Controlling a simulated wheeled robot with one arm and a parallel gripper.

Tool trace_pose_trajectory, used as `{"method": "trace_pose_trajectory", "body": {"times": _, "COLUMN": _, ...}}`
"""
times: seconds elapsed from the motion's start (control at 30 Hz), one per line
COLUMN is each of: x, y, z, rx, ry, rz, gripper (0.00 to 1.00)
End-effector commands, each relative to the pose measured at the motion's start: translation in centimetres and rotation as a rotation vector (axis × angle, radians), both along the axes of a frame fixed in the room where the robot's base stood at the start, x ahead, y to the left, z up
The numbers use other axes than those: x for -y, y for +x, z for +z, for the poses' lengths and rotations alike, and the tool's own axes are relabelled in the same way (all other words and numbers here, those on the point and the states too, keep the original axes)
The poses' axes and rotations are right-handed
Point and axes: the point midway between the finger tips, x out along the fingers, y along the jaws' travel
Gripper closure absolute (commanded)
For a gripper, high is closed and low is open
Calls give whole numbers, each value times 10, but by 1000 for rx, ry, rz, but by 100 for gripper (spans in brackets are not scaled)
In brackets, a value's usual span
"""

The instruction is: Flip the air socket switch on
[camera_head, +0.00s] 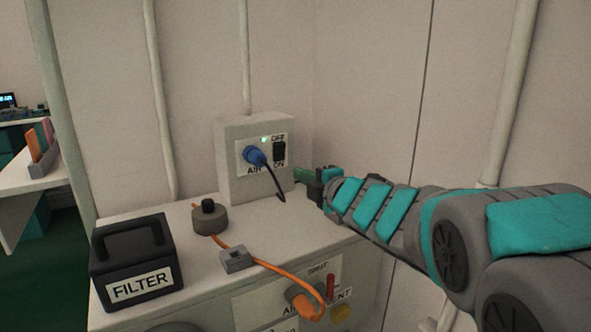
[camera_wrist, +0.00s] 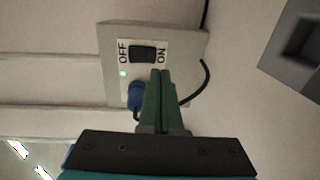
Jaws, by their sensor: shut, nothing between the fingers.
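The air socket (camera_head: 225,178) is a grey box on the bench top against the wall. Its black switch (camera_head: 279,152) sits between the OFF label above and the ON label below. In the wrist view the switch (camera_wrist: 143,54) lies just beyond my fingertips, with ON on the right. I cannot tell which way the rocker is tilted. A small green-white lamp (camera_head: 264,139) glows beside OFF. A blue plug (camera_head: 256,157) is in the socket. My gripper (camera_head: 299,173) is shut and empty, its green fingertips (camera_wrist: 160,74) near the ON end. Contact is unclear.
The plug's black cable (camera_head: 272,181) hangs just below the switch. A black FILTER box (camera_head: 138,258), a grey knobbed cylinder (camera_head: 209,217) and an orange cord (camera_head: 229,240) with a grey block (camera_head: 236,260) are on the bench. A wall stands close on the right.

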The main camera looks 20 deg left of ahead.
Motion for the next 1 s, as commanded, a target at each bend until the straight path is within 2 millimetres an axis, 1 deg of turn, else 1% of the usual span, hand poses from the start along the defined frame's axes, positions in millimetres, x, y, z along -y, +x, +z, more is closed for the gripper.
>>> {"method": "trace_pose_trajectory", "body": {"times": 0.03, "x": 9, "y": -6, "z": 1, "rx": 3, "ry": 0, "rz": -4, "gripper": 100}}
{"method": "trace_pose_trajectory", "body": {"times": 0.2, "x": 30, "y": -24, "z": -3, "rx": 2, "ry": 0, "rz": -3, "gripper": 100}}
{"method": "trace_pose_trajectory", "body": {"times": 0.4, "x": 47, "y": -40, "z": -6, "rx": 1, "ry": 2, "rz": 0, "gripper": 100}}
{"method": "trace_pose_trajectory", "body": {"times": 0.6, "x": 53, "y": -45, "z": -7, "rx": 1, "ry": 2, "rz": 0, "gripper": 100}}
{"method": "trace_pose_trajectory", "body": {"times": 1.0, "x": 53, "y": -45, "z": -8, "rx": 0, "ry": 2, "rz": 1, "gripper": 100}}
